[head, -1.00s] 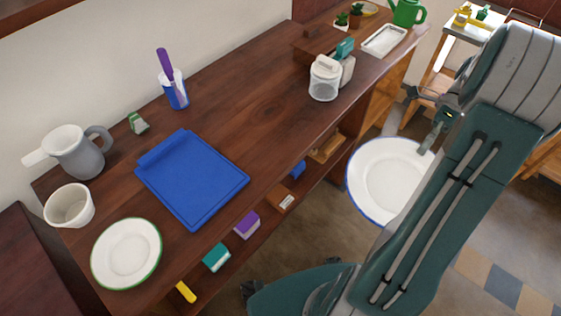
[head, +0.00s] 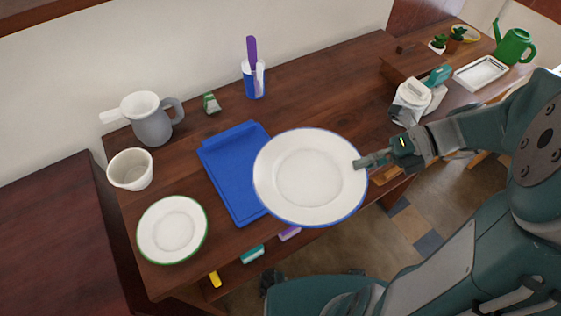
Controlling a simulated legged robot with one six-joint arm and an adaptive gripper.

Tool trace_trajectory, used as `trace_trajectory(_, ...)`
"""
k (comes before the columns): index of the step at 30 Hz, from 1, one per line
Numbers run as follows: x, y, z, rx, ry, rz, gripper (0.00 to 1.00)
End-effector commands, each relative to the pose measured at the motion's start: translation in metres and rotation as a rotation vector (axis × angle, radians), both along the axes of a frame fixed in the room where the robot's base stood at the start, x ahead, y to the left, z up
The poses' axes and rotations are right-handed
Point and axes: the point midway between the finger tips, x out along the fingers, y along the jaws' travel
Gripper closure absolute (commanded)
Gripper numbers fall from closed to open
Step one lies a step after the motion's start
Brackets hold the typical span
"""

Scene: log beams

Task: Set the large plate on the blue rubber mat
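The large plate (head: 309,176) is white with a blue rim. My gripper (head: 366,162) is shut on its right edge and holds it up, nearly face-on to the head camera. The blue rubber mat (head: 229,172) lies on the wooden counter, with a raised strip along its back edge. The plate overlaps the right part of the mat in the picture and hides it. The plate appears to be above the counter's front edge; its exact height over the mat cannot be told.
A smaller green-rimmed plate (head: 172,230) lies left of the mat. A white cup (head: 131,169), a grey pitcher (head: 151,121), a green-grey block (head: 211,103) and a blue holder (head: 253,80) stand behind. Counter behind the plate is bare.

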Motion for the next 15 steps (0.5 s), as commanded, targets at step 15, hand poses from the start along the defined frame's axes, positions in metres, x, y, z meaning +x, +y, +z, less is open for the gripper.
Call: trace_trajectory(15, 0.031, 0.072, -0.027, 0.006, 0.004, 0.044, 1.0)
